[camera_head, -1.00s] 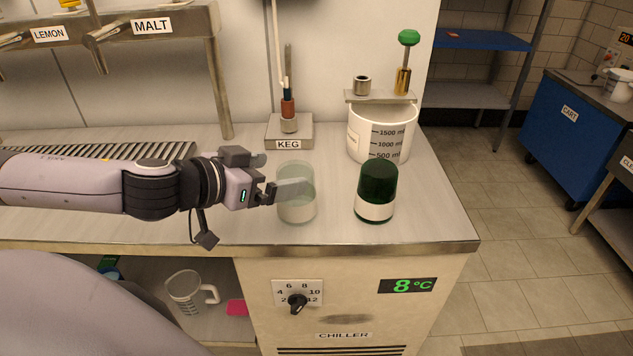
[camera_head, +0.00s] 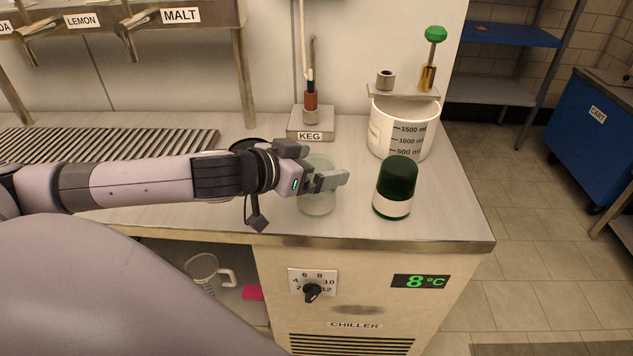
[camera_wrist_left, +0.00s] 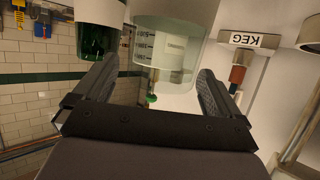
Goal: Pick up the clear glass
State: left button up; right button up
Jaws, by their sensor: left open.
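The clear glass (camera_head: 318,207) stands upright near the front of the chiller counter, left of a dark green glass (camera_head: 396,185) with a pale band. My left gripper (camera_head: 328,179) is open and level with the clear glass, covering its middle in the head view. In the left wrist view the clear glass (camera_wrist_left: 176,48) lies ahead, between the lines of the two spread fingers (camera_wrist_left: 155,88). I cannot tell whether either finger touches it. The green glass (camera_wrist_left: 92,38) shows there beyond the left-hand finger. My right gripper is not in view.
A white measuring bucket (camera_head: 385,128) stands behind the green glass. The KEG tap base (camera_head: 311,122) is behind the clear glass. A slatted drip tray (camera_head: 110,150) lies to the left. The counter's front edge (camera_head: 400,242) is close. A clear jug (camera_head: 203,270) is on the shelf below.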

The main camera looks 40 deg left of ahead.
pick_arm(q)
jog(key=shift+x, duration=1.05)
jog(key=c, duration=1.2)
jog(key=shift+r, duration=0.1)
